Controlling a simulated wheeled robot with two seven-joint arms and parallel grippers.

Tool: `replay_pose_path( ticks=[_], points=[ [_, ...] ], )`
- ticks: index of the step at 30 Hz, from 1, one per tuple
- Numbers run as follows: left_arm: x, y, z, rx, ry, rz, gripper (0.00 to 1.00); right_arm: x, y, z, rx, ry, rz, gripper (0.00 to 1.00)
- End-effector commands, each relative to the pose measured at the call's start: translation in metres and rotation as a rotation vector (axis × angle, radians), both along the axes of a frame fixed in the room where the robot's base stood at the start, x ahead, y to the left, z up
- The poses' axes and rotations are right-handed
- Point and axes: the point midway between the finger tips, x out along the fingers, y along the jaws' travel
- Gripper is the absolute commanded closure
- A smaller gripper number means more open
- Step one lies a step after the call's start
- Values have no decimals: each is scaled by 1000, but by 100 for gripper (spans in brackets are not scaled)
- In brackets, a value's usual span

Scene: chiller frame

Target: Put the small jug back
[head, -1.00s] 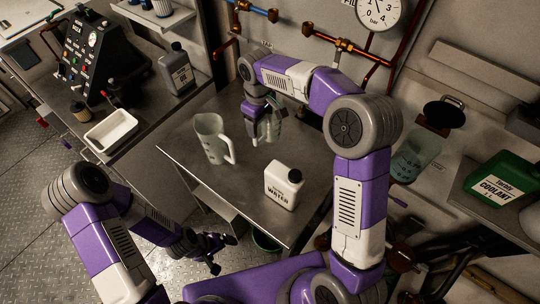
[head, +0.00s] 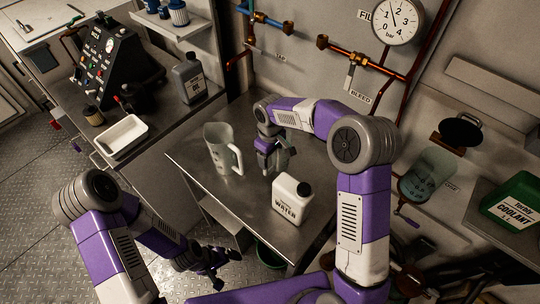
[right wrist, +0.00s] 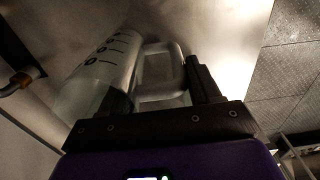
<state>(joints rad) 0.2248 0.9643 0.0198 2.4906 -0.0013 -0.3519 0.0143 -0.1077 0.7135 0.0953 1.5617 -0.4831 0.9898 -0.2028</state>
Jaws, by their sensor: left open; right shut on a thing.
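The small jug (head: 284,151) is clear and mostly hidden behind my right gripper (head: 268,168) in the head view, above the back right part of the steel table (head: 190,170). In the right wrist view the small jug (right wrist: 100,75) shows black scale marks, and its handle (right wrist: 163,72) lies between the fingers of my right gripper (right wrist: 160,92), which is shut on it. I cannot tell whether the jug touches the table. A larger clear jug (head: 219,150) stands upright to its left. My left gripper (head: 224,266) is open and empty, low by the table's near edge.
A white water canister (head: 290,200) stands on the table near my right gripper. A side bench at left holds a white tray (head: 123,136), an oil bottle (head: 187,78) and a control box (head: 110,60). A green coolant can (head: 515,205) is at far right. Pipes and a gauge (head: 398,20) are on the wall.

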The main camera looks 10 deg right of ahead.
Motion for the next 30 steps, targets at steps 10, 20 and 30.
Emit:
replay_pose_path(
  ticks=[10, 20, 30],
  points=[
    [0, 0, -2, 0, 0, 0, 2, 0, 0, -3, 0, 0, 0, 16],
    [0, 0, -1, 0, 0, 0, 2, 0, 0, -1, 0, 0, 0, 12],
    [0, 0, 10, 0, 0, 0, 2, 1, 0, 56, 1, -6, -1, 12]
  ],
)
